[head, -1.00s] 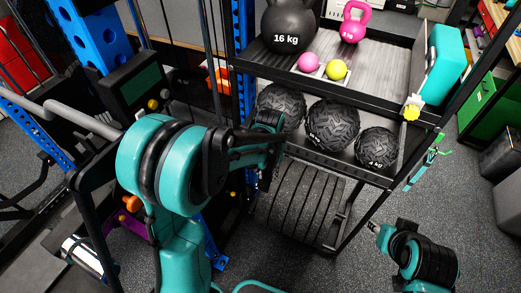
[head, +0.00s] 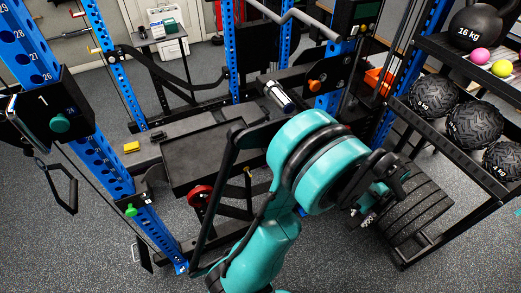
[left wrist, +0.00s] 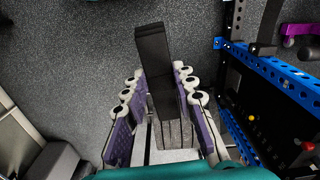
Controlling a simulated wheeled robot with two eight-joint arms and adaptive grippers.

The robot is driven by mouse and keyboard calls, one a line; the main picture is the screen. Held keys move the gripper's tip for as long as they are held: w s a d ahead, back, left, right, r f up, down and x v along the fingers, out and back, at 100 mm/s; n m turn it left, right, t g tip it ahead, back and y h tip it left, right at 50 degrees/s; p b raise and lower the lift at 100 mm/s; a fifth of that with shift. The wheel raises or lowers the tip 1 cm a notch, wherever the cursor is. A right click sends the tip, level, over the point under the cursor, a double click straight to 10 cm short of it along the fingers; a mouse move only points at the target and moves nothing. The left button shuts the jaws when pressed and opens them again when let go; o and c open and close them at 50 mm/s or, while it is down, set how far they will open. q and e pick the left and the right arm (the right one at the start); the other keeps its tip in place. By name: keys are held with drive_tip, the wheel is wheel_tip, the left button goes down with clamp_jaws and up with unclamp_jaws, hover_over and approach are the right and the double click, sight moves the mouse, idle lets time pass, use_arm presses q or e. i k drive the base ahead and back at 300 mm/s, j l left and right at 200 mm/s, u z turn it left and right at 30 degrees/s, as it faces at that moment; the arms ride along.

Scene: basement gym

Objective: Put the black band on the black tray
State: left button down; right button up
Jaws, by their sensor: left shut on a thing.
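The black band (left wrist: 153,50) is a dark folded strip between the fingers of my left gripper (left wrist: 158,82) in the left wrist view. The fingers are shut on it, and it sticks out beyond their tips above the grey floor. In the head view my left gripper (head: 367,214) hangs at right of centre, partly hidden behind my own wrist, and I cannot make out the band there. The black tray (head: 206,160) lies flat at left of centre in the head view, well to the left of the gripper. My left arm hides part of its right side. My right gripper is out of view.
A blue rack upright (head: 105,165) stands left of the tray. A yellow block (head: 131,147) lies beside the tray. A shelf with black textured balls (head: 476,124) and stacked weight plates (head: 415,205) stand at right. Open floor (head: 105,245) lies at lower left.

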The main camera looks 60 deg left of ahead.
sight(192, 156)
drive_tip(key=u, duration=0.45)
drive_tip(key=k+u, duration=0.1)
drive_tip(key=u, duration=0.8)
drive_tip(key=k+u, duration=0.15)
drive_tip(key=u, duration=0.3)
